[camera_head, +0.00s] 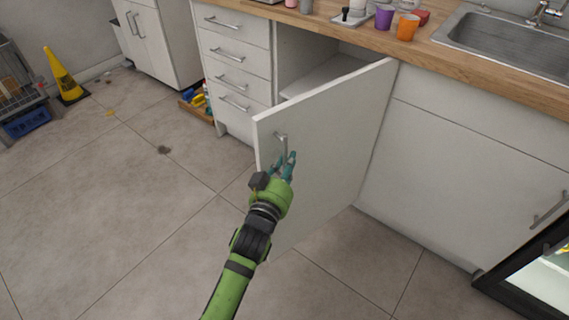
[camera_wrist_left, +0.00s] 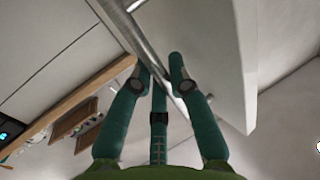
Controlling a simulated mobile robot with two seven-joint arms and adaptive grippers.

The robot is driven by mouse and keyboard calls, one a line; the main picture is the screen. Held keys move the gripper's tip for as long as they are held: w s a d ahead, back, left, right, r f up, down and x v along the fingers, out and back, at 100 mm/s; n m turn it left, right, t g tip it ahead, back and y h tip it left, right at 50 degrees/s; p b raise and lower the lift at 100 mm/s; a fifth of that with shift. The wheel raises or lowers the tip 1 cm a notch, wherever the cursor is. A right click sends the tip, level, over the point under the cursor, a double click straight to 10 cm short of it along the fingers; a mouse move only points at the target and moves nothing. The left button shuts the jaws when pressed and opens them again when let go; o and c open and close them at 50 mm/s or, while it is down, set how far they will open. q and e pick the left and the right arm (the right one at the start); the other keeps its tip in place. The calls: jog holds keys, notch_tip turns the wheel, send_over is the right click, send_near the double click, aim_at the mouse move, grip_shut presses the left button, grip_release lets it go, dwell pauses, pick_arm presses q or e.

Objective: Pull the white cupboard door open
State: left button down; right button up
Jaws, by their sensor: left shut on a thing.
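The white cupboard door (camera_head: 335,145) stands well open, swung out from the counter on its right-hand edge. The cupboard's inside (camera_head: 318,72) shows behind it. A metal bar handle (camera_head: 281,142) is upright near the door's free edge. My left gripper (camera_head: 284,163) is at the handle's lower end, shut on it. In the left wrist view the green fingers (camera_wrist_left: 165,75) close around the handle (camera_wrist_left: 150,45), and the door (camera_wrist_left: 205,60) is right behind it. My right gripper is not in view.
A drawer unit (camera_head: 235,75) stands left of the cupboard. The wooden counter (camera_head: 420,52) carries a purple cup (camera_head: 384,17), an orange cup (camera_head: 407,27) and a sink (camera_head: 505,40). A yellow floor sign (camera_head: 63,75) stands far left. Grey floor (camera_head: 110,200) is clear left of the door.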

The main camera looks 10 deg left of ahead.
pick_arm(q)
jog(key=shift+d+r, duration=0.15)
jog(key=shift+r, duration=0.05)
jog(key=c, duration=1.3)
grip_release()
jog(key=shift+c, duration=0.2)
jog(key=shift+o, duration=0.8)
jog(key=shift+w, duration=0.1)
jog(key=shift+f, duration=0.15)
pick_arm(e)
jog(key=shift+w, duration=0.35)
pick_arm(q)
jog(key=s+a, duration=0.2)
jog(key=s, duration=1)
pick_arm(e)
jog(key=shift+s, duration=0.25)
